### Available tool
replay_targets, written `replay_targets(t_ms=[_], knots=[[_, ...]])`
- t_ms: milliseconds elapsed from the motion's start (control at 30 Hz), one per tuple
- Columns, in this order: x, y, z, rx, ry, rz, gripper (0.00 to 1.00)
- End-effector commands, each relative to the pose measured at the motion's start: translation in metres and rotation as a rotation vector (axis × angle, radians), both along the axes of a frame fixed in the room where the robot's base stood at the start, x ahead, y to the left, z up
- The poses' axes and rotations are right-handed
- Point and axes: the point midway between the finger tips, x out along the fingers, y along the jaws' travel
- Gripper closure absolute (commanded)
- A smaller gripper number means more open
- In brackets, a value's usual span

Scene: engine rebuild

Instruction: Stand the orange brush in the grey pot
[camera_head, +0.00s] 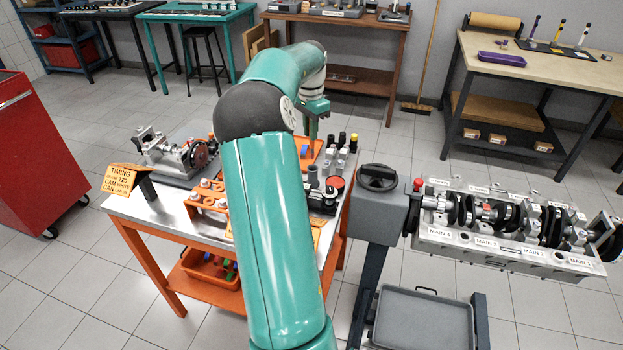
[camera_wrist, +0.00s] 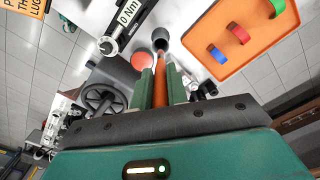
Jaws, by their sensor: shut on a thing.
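My gripper (camera_wrist: 161,82) is shut on the orange brush (camera_wrist: 161,88), which lies between its two green fingers and points away from the wrist camera. A small dark grey, round, cup-like thing (camera_wrist: 160,39) shows just past the brush's far end and looks like the grey pot. I cannot tell whether the brush touches it or is above it. In the head view my gripper (camera_head: 314,118) hangs over the back part of the orange-legged workbench, and the brush cannot be made out there. A dark cylinder (camera_head: 312,174) beside a red disc may be the same pot.
An orange tray (camera_wrist: 218,57) with coloured clips lies beside the pot-like thing. A red disc (camera_wrist: 143,62) and a torque tool (camera_wrist: 122,28) are close by. Small bottles (camera_head: 342,140) crowd the bench's right side. An engine block on a stand (camera_head: 510,250) is to the right.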

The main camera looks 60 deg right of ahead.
Motion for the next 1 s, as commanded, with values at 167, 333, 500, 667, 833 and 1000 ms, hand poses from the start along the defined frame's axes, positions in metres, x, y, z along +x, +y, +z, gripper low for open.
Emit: replay_targets(t_ms=[167,333,500,667,833,1000], knots=[[-0.002,0.003,-0.020,0.004,0.001,-0.003,1.00],[-0.003,0.006,-0.046,0.003,0.001,-0.001,1.00],[-0.003,0.007,-0.062,0.003,0.001,-0.001,1.00],[-0.002,0.006,-0.089,0.003,0.001,-0.002,1.00],[-0.002,0.004,-0.102,0.000,0.000,-0.001,1.00],[-0.001,0.003,-0.102,0.000,0.000,-0.001,1.00]])
